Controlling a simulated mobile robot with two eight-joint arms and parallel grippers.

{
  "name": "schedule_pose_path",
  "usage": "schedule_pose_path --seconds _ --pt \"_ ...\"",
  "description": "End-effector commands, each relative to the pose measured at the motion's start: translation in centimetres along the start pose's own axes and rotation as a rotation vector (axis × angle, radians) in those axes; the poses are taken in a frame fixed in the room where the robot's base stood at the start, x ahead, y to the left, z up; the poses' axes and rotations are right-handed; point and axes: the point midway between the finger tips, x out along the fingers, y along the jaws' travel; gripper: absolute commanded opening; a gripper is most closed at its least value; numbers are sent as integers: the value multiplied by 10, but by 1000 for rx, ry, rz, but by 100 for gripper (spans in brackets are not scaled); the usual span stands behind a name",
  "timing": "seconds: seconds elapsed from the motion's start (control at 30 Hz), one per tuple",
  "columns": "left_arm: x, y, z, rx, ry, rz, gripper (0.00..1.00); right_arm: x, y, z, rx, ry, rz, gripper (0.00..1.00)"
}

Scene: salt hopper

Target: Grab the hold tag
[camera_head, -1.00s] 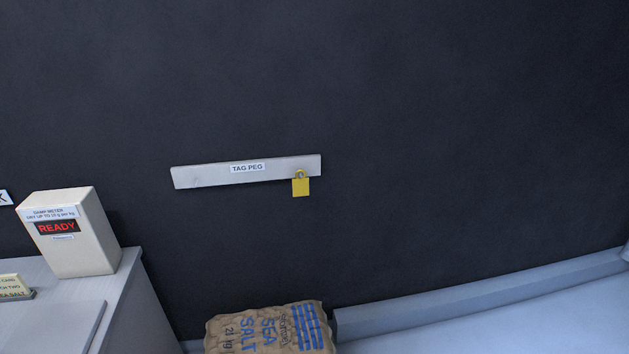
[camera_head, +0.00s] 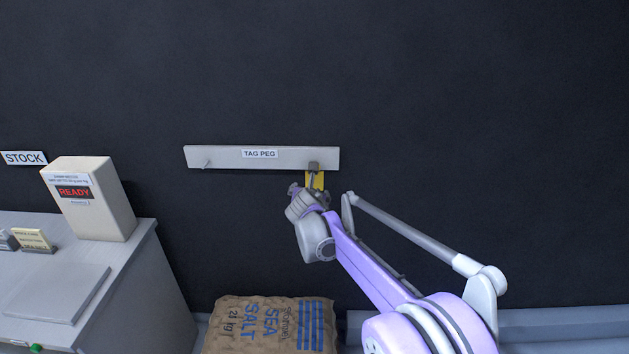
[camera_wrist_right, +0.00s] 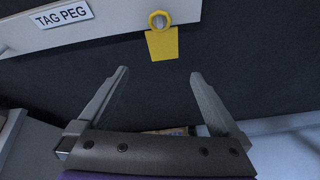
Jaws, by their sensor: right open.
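The yellow hold tag (camera_wrist_right: 162,42) hangs by its ring from a peg near the right end of the pale board labelled TAG PEG (camera_head: 220,157). In the head view the tag (camera_head: 318,180) is partly hidden behind my right gripper (camera_head: 314,178). In the right wrist view my right gripper (camera_wrist_right: 158,75) is open and empty. Its two fingers are spread, with the tag beyond their tips and roughly centred between them. The fingers do not appear to touch the tag. My left gripper is not in view.
A sea salt sack (camera_head: 250,325) lies below the board. At left a grey counter (camera_head: 135,280) holds a damp meter (camera_head: 90,205) reading READY, a flat plate (camera_head: 60,295) and small cards (camera_head: 33,240). The dark wall around the board is clear.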

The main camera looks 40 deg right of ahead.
Motion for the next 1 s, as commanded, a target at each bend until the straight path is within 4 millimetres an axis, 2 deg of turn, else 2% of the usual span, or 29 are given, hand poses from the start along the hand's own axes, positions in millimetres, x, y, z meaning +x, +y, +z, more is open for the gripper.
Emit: schedule_pose_path --seconds 0.03,0.23,0.5,0.73,1.0 --pt "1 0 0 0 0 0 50 13 -2 6 -78 -18 -2 100" --pt "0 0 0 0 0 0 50 41 -5 16 -237 -52 -4 100" --pt "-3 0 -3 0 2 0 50 80 -5 18 -238 -52 -3 100" --pt "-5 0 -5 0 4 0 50 95 -4 18 -236 -51 -3 100" --pt "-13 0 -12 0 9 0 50 130 -3 18 -235 -51 -3 100"
